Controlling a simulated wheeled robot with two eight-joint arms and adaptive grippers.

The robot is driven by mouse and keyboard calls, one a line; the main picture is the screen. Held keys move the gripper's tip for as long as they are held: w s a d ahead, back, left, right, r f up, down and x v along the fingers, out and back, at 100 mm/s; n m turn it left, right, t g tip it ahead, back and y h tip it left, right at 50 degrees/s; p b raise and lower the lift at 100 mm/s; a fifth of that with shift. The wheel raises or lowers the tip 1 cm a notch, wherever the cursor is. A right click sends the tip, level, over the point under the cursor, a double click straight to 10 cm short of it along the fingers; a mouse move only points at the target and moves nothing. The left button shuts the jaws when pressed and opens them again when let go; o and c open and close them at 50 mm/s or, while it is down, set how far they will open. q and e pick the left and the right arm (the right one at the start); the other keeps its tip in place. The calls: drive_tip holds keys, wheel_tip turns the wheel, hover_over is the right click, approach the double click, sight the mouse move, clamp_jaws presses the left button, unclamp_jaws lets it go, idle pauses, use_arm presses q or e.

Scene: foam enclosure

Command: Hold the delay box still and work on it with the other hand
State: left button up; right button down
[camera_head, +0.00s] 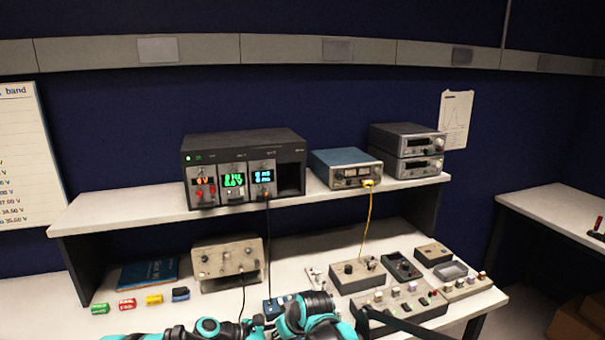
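No box carries a label I can read, so I cannot tell for certain which is the delay box. A small blue box (274,304) with a cable lies at the front middle of the bench, partly hidden by my teal and black arm. A beige box with knobs (228,259) stands behind it to the left. A grey box with knobs (357,274) with a yellow cable stands to the right. My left arm comes in along the bottom edge. Its gripper cannot be made out clearly, nor whether it touches anything. I make out no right gripper.
A long beige panel box (398,303) and smaller boxes crowd the right of the bench (50,295). Several small coloured blocks and a blue booklet (150,273) lie at left. A shelf (120,205) above carries a black instrument rack (245,165) and a blue instrument (345,168). Cables hang down from it.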

drive_tip(key=shift+s+a+m+t+h, duration=0.1)
drive_tip(key=shift+m+t+h, duration=0.2)
drive_tip(key=shift+m+h, duration=0.55)
drive_tip(key=shift+m+y, duration=0.25)
drive_tip(key=shift+m, duration=0.1)
drive_tip(key=shift+a+m+h, duration=0.15)
drive_tip(key=shift+m+h, duration=0.55)
drive_tip(key=shift+m, duration=0.4)
drive_tip(key=c, duration=1.4)
unclamp_jaws()
drive_tip(key=shift+o, duration=0.2)
drive_tip(key=shift+n+y, duration=0.7)
drive_tip(key=shift+n, duration=0.5)
drive_tip(key=shift+d, duration=0.2)
